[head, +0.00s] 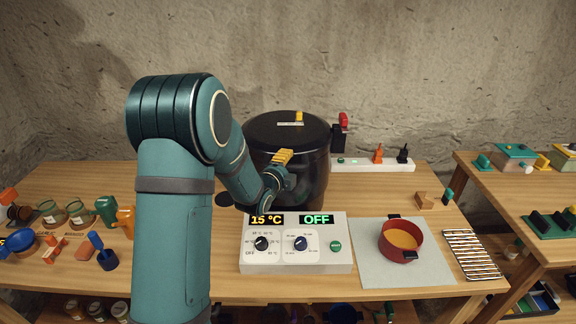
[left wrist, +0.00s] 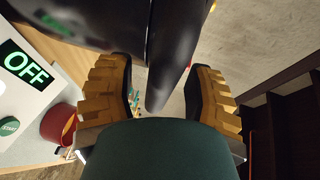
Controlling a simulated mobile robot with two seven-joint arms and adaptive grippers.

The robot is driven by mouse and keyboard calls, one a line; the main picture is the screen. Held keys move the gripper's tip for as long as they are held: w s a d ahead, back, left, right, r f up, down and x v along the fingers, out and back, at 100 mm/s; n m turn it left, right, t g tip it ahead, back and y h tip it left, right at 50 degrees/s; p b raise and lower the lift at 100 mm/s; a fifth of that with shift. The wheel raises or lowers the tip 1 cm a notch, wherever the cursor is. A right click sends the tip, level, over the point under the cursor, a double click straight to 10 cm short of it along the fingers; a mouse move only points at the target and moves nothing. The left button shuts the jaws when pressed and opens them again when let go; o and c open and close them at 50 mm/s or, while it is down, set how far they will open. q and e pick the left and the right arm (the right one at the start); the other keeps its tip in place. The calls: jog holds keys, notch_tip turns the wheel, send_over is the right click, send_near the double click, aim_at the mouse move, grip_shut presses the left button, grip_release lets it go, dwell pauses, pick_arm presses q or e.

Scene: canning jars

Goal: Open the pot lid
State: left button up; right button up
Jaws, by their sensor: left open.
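A large black pot (head: 318,178) stands at the back of the table behind the control panel. Its black lid (head: 270,128) is on, with a small yellow piece and a pale label on top. My left gripper (head: 283,157) is at the pot's front side, just below the lid's rim; my arm hides part of the pot. In the left wrist view the yellow-padded left gripper (left wrist: 160,92) is open, with a dark rounded bar (left wrist: 166,70) between its fingers, apparently a handle. I cannot tell whether the fingers touch it. My right gripper is out of view.
The white control panel (head: 297,257) reads 15 °C and OFF. A red pan (head: 388,240) with orange contents sits on a grey mat (head: 372,276), beside a wire rack (head: 470,255). A power strip (head: 365,165) lies behind. Jars and tools crowd the left side.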

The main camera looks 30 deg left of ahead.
pick_arm(q)
jog(key=shift+w+f, duration=0.1)
jog(key=shift+w, duration=0.45)
jog(key=c, duration=0.8)
jog(key=shift+w+a+f, duration=0.1)
grip_shut()
